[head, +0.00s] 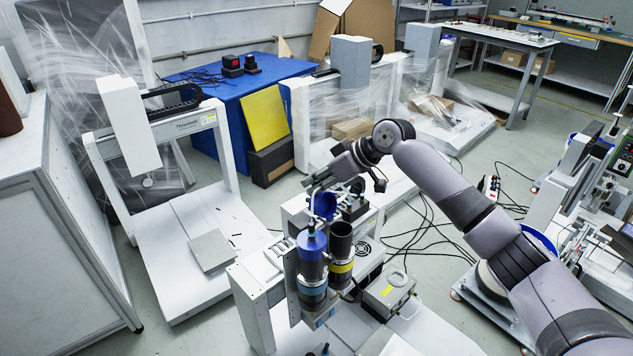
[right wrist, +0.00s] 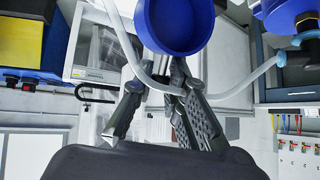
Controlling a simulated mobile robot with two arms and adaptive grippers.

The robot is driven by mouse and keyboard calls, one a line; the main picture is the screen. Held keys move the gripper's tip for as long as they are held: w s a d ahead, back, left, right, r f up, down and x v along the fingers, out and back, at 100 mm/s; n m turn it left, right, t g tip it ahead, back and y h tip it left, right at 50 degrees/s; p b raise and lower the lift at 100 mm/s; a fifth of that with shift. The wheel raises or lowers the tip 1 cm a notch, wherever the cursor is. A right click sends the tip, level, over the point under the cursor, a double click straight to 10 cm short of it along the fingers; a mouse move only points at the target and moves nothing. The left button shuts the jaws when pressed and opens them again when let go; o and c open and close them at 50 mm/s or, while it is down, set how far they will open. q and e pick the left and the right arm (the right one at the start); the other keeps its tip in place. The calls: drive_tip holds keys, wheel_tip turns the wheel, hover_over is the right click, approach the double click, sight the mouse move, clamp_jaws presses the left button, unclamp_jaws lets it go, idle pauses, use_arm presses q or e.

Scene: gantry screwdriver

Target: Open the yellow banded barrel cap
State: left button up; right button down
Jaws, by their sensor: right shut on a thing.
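The yellow banded barrel (head: 342,252) stands upright in the head view, a dark cylinder with a yellow band. Its top shows dark and uncapped. A blue cap (head: 325,206) is held above and slightly left of it, apart from the barrel. My right gripper (head: 322,186) is shut on this cap. In the right wrist view the blue cap (right wrist: 180,22) is at the top by the fingertips (right wrist: 165,75), with a pale hose passing close by; the exact contact is hard to see. My left gripper is not in view.
A second barrel (head: 312,270) with a blue cap and blue band stands just left of the yellow banded one. A small box (head: 388,292) sits to the right. Black cables lie on the floor behind. A white gantry machine (head: 185,225) stands at left.

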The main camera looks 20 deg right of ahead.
drive_tip(key=shift+s+d+f+t, duration=0.1)
drive_tip(key=shift+s+d+t, duration=0.25)
drive_tip(key=shift+s+t, duration=0.15)
drive_tip(key=shift+s+d+t+y, duration=0.15)
drive_tip(key=shift+s+t+y, duration=0.2)
drive_tip(key=shift+y, duration=0.15)
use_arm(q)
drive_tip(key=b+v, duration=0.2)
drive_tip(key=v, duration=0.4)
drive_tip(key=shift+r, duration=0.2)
use_arm(e)
drive_tip(key=shift+s+d+r+n+t+y, duration=0.3)
drive_tip(key=shift+s+r+n+t+y, duration=0.1)
drive_tip(key=shift+s+t, duration=0.3)
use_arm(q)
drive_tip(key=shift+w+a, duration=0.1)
